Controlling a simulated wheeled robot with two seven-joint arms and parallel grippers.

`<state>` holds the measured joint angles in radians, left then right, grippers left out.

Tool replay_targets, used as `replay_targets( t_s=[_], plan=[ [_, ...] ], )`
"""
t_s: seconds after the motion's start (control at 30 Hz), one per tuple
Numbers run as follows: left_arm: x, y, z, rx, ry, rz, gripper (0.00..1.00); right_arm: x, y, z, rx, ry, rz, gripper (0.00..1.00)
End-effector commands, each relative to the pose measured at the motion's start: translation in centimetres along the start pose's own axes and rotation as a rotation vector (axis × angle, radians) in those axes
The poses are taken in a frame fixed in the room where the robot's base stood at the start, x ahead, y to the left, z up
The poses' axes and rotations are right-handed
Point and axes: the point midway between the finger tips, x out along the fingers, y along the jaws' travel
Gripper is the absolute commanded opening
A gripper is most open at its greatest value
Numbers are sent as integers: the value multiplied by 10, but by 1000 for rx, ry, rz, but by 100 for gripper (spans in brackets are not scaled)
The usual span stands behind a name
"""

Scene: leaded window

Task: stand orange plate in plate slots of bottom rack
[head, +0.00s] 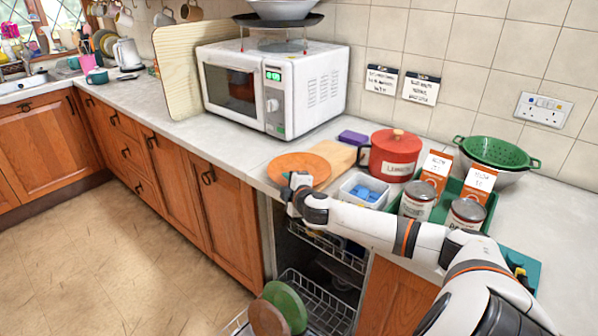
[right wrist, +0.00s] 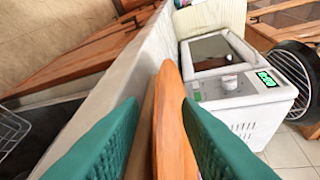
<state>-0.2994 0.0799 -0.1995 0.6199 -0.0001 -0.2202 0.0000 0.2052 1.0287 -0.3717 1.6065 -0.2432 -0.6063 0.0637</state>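The orange plate (head: 299,165) lies flat on the counter near its front edge, partly over a wooden board. The bottom rack (head: 332,312) is pulled out below the counter. A green plate (head: 286,302) and a brown plate (head: 266,319) stand in it. Its slots are mostly hidden. My left gripper is out of view.
An upper rack (head: 335,248) sits above the bottom rack. Right of the plate are a white tub (head: 352,192) with blue contents, a red pot (head: 393,152) and several cans and boxes. A microwave (head: 272,88) stands behind. The floor at left is clear.

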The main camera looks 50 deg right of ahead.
Motion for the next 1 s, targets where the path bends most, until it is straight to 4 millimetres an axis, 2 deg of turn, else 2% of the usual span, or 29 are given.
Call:
replay_targets(
  t_s=[0.13, 0.33, 0.73, 0.87, 1.0],
  plan=[
    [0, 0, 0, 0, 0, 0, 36, 0, 0, 0, 0, 0, 0, 30],
    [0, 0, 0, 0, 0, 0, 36, 0, 0, 0, 0, 0, 0, 0],
    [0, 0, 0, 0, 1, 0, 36, -1, -4, 1, -1, -1, -2, 0],
    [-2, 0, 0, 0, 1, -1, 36, -5, -22, 6, -1, -2, -5, 0],
    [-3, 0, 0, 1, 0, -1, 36, -13, -50, 13, -2, -3, -6, 0]
  ],
)
